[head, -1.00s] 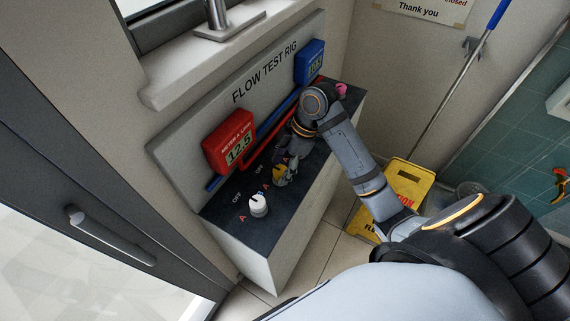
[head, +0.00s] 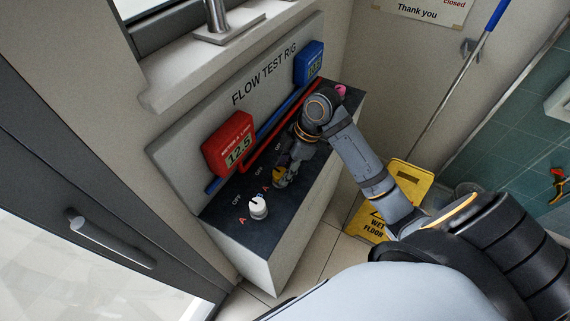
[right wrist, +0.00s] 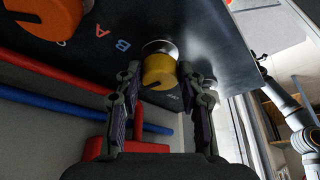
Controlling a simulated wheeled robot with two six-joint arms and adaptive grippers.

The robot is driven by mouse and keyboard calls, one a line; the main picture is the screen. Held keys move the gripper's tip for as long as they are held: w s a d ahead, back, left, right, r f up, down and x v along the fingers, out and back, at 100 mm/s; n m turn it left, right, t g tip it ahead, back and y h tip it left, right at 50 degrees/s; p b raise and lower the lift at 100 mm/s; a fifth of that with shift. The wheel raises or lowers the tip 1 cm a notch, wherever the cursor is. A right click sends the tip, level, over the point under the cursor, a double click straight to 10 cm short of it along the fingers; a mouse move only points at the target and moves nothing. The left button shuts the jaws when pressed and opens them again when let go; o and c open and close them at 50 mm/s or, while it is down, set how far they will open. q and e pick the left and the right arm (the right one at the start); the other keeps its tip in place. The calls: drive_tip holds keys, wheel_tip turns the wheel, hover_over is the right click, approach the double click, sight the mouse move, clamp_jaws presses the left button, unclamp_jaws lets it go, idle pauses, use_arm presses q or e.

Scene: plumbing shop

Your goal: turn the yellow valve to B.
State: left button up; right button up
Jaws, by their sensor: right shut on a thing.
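The yellow valve (head: 279,174) is a round knob on the dark top of the flow test rig. In the right wrist view the yellow valve (right wrist: 158,71) sits between the fingertips. My right gripper (head: 287,178) is shut on it; its fingers (right wrist: 166,92) lie on either side of the knob. In the right wrist view the letters A (right wrist: 101,31) and B (right wrist: 123,45) are printed to the left of the knob, and a small OFF marking lies below it. I cannot tell exactly where the knob's pointer aims.
A white knob (head: 258,208) stands nearer on the same top, and a pink knob (head: 341,90) at the far end. A red meter (head: 229,142) reads 12.5; a blue meter (head: 309,63) is farther along. Red and blue pipes run behind. A yellow wet floor sign (head: 411,187) stands right.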

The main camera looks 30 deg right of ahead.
drive_tip(key=shift+r+p, duration=0.2)
drive_tip(key=shift+p, duration=0.1)
drive_tip(key=m+t+p, duration=0.1)
drive_tip(key=m+p, duration=0.2)
drive_tip(key=m+t+h+p, duration=0.1)
drive_tip(key=m+p, duration=0.2)
drive_tip(key=p, duration=0.1)
drive_tip(key=m+h+p, duration=0.1)
drive_tip(key=m+p, duration=0.2)
drive_tip(key=p, duration=0.1)
drive_tip(key=shift+s+a+r+t, duration=0.2)
drive_tip(key=shift+s+a+t, duration=0.15)
drive_tip(key=shift+a+t, duration=0.05)
drive_tip(key=shift+w+d+m+h+p, duration=0.15)
drive_tip(key=shift+m+h+p, duration=0.1)
drive_tip(key=shift+m+p, duration=0.3)
drive_tip(key=shift+w+a+m+h+p, duration=0.15)
drive_tip(key=shift+m+h+p, duration=0.1)
drive_tip(key=shift+m+p, duration=0.3)
drive_tip(key=shift+f+m, duration=0.1)
drive_tip(key=shift+m, duration=0.2)
drive_tip(key=shift+s+a+f, duration=0.2)
drive_tip(key=shift+s+f, duration=0.1)
drive_tip(key=shift+s, duration=0.05)
